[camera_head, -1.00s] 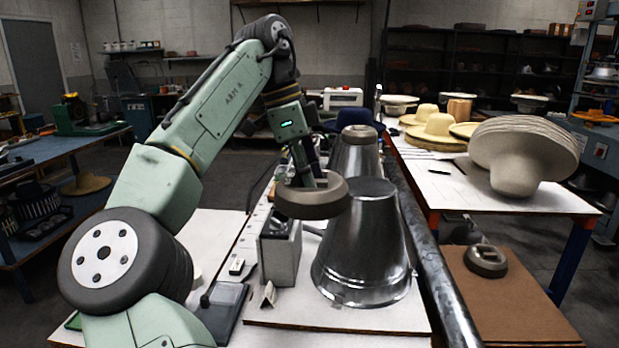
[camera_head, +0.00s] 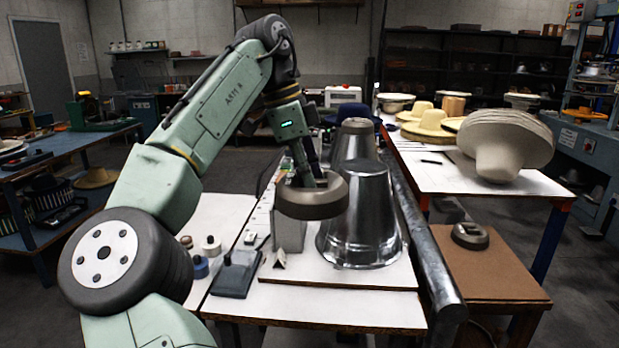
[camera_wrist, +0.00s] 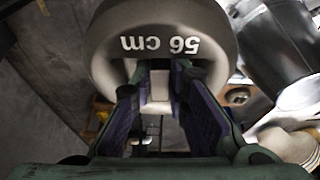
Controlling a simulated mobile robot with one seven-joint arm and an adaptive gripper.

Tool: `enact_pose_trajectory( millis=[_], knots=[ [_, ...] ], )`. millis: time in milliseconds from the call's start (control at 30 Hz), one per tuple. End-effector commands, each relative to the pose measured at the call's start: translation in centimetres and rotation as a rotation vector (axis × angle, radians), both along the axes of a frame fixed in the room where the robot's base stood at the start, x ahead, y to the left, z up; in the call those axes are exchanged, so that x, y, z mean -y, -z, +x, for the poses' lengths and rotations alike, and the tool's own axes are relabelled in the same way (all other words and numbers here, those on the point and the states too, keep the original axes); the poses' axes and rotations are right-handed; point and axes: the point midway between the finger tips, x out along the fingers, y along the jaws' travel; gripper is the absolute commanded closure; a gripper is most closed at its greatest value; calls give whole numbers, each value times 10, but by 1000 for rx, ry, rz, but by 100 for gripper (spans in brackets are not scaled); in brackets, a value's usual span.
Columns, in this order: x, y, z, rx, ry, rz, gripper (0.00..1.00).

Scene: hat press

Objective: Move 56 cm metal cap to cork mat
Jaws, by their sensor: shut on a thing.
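My gripper (camera_head: 314,182) is shut on the metal cap (camera_head: 312,204), a thick grey-brown ring-like piece. The wrist view shows the cap (camera_wrist: 160,22) with the upside-down print "56 cm" and the finger pads (camera_wrist: 155,90) on its inner bar. In the head view the cap hangs in front of the shiny metal cones and hides part of a grey block. A low brown-topped stand (camera_head: 500,278) at the lower right may be the cork mat; I cannot tell for sure. A similar grey cap (camera_head: 470,236) sits on it.
Two shiny metal cones (camera_head: 362,222) stand on the white table (camera_head: 310,305), close to the held cap. A thick dark rail (camera_head: 425,240) runs between them and the brown stand. A hat table (camera_head: 520,190) is behind the stand. The brown top's front is clear.

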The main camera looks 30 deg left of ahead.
Motion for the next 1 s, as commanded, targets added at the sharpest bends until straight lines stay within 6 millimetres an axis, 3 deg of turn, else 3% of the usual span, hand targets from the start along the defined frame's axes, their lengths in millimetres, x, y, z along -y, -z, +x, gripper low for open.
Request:
enact_pose_trajectory(
  millis=[233,367,567,1000],
  knots=[
    [16,26,1,3,-42,-3,100],
    [31,52,1,3,-86,-4,100],
    [67,115,3,1,-193,-6,100],
    [160,275,8,1,-490,-8,100]
  ],
)
